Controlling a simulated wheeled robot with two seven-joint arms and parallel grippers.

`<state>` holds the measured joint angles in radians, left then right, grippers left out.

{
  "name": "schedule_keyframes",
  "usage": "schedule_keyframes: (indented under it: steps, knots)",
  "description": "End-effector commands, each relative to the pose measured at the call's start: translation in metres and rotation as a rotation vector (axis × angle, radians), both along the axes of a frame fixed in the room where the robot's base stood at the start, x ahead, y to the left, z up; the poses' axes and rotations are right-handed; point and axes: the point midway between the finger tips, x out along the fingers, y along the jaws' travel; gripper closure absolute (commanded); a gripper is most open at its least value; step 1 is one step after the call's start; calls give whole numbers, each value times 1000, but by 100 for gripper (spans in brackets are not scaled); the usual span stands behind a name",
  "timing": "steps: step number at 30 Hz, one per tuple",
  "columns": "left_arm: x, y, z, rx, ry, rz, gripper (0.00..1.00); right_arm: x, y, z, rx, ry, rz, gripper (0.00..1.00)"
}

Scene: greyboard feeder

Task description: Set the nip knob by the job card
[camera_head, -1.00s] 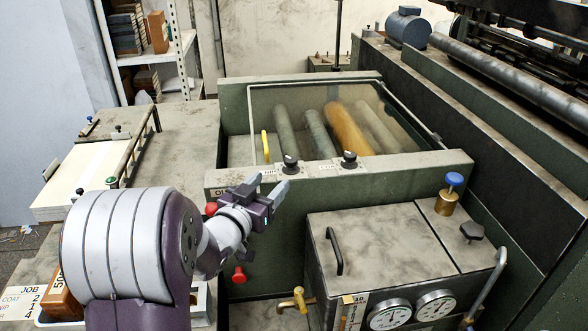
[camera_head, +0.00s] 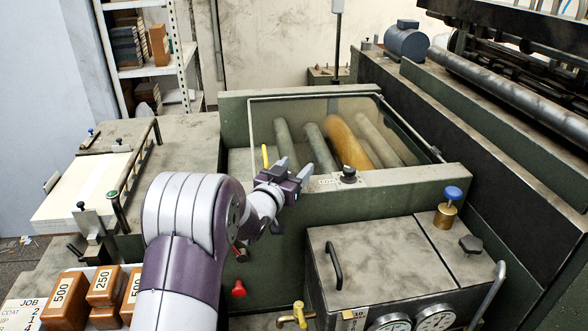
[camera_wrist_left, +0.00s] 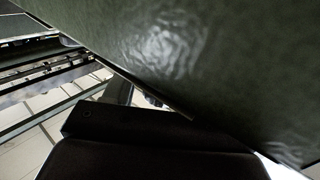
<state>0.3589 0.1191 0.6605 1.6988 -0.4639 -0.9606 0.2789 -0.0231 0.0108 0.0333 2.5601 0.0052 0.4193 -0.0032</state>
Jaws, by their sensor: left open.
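My left gripper (camera_head: 294,171) is open at the front rail of the green roller housing, jaws pointing up and right. In the head view it covers the rail's left knob, so that knob's pointer is hidden. The right black knob (camera_head: 349,174) shows on the rail, with a small label to its left that is too small to read surely. The job card (camera_head: 25,313) lies at the bottom left, cut by the frame edge; "JOB", "COAT" and numbers show. In the left wrist view, the green panel (camera_wrist_left: 190,50) is close above the dark gripper body; no knob shows there.
Several brown weights (camera_head: 62,298) marked 500 and 250 stand at the lower left. A red knob (camera_head: 238,289) and a yellow tap (camera_head: 297,314) stick out below the housing. A grey box (camera_head: 375,255) with gauges stands right of my arm. Rollers (camera_head: 347,140) lie behind the rail.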

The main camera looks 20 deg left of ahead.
Motion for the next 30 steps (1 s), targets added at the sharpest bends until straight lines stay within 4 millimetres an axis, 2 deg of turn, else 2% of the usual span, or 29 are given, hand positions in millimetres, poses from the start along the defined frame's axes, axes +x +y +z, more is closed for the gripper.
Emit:
schedule_keyframes:
  steps: [2,6,7,17,25,30]
  knots:
    - [0,0,0,0,0,0,44,0,0,0,0,0,0,57]
    - [0,0,0,0,0,0,89,0,0,0,0,0,0,57]
    - [0,0,0,0,0,0,95,0,0,0,0,0,0,57]
    - [0,0,-3,0,-1,38,95,0,0,-11,0,0,0,57]
    - [-1,2,-6,-3,-3,206,95,0,0,-42,0,0,0,57]
    - [-1,3,-2,-1,-1,341,95,0,0,-50,0,0,0,57]
